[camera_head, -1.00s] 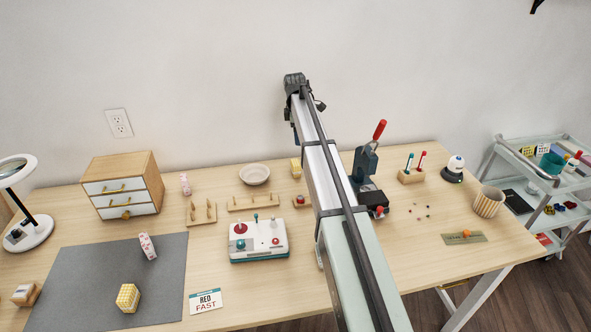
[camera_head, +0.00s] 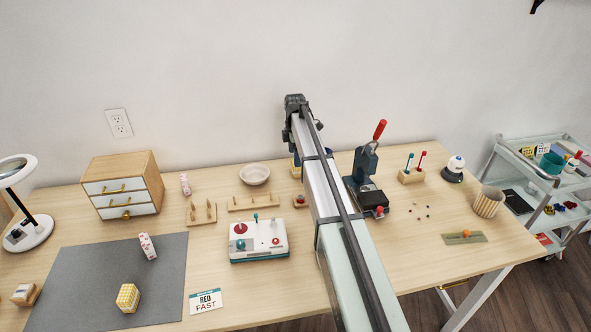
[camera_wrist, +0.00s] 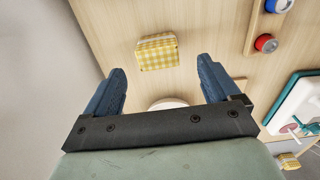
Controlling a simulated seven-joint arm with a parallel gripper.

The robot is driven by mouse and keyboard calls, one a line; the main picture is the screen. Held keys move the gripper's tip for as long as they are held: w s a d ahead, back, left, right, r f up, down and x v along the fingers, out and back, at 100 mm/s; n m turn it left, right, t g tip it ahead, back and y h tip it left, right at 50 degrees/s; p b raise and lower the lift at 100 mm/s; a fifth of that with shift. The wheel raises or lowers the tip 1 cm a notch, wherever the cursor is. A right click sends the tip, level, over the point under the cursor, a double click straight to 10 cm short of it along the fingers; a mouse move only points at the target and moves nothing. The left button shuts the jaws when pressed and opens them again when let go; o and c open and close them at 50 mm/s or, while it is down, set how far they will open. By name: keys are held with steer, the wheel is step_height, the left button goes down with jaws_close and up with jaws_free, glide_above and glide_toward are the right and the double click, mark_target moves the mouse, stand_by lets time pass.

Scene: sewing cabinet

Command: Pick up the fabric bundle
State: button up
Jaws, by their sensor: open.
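A yellow-and-white checked fabric bundle (camera_wrist: 157,52) lies on the wooden table in the wrist view, ahead of my gripper and roughly between the lines of its fingers. My gripper (camera_wrist: 162,68) is open, with two blue fingers spread apart and nothing between them. In the head view my arm hides most of the gripper and part of a yellow bundle (camera_head: 294,168) at the back of the table. Another yellow checked bundle (camera_head: 128,297) lies on the grey mat (camera_head: 90,265). A pink-patterned bundle (camera_head: 147,246) lies there too.
A blue-grey press (camera_head: 366,165) with a red handle stands right of my arm. A pale bowl (camera_head: 254,174), wooden peg racks (camera_head: 252,203) and a white sewing device (camera_head: 258,242) stand left of it. A small drawer cabinet (camera_head: 124,187) is at the back left.

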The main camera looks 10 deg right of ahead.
mark_target(296, 169)
steer(key=shift+w+d+f, duration=0.1)
steer(key=shift+d+f, duration=0.05)
steer(key=shift+f, duration=3.2)
steer(key=c, duration=1)
